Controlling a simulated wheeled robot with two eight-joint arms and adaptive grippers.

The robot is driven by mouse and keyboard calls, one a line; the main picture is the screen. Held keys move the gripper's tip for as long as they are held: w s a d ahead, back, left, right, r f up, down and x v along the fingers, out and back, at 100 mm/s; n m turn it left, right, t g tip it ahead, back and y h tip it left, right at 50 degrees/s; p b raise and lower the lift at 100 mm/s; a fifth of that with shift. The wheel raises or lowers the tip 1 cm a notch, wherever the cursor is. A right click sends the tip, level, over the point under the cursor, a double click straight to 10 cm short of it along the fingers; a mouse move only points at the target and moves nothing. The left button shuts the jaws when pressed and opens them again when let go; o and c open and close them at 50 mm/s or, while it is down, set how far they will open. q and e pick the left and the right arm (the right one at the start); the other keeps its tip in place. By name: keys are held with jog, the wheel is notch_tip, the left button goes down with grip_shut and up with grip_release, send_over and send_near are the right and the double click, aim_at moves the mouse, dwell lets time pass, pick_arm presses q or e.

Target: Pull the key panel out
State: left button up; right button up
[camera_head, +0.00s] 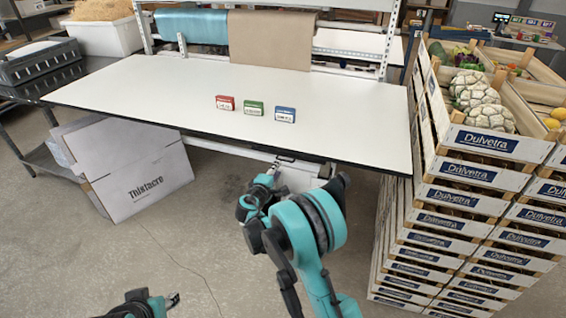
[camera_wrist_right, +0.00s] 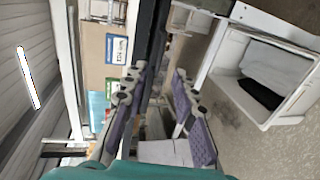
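A pale panel (camera_head: 304,177) shows under the front edge of the white table, with a small dark handle-like part (camera_head: 285,158) at its top. I take it to be the key panel; my arm hides part of it. My right gripper (camera_head: 273,171) is just in front of it, close to the table edge. In the right wrist view the two purple-padded fingers (camera_wrist_right: 155,98) stand apart, with nothing clearly held between them. I cannot tell whether they touch the panel. My left gripper (camera_head: 173,299) is low at the left, away from the table, its fingers too small to read.
Red (camera_head: 225,103), green (camera_head: 254,108) and blue (camera_head: 285,114) labelled blocks stand on the white table (camera_head: 150,95). A large carton (camera_head: 135,180) stands on the floor at left. Stacked wooden crates (camera_head: 440,220) stand close on the right.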

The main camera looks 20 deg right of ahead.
jog(key=b+x, duration=0.2)
jog(key=x, duration=0.5)
jog(key=shift+w+f, duration=0.15)
jog(key=shift+d, duration=0.15)
grip_shut()
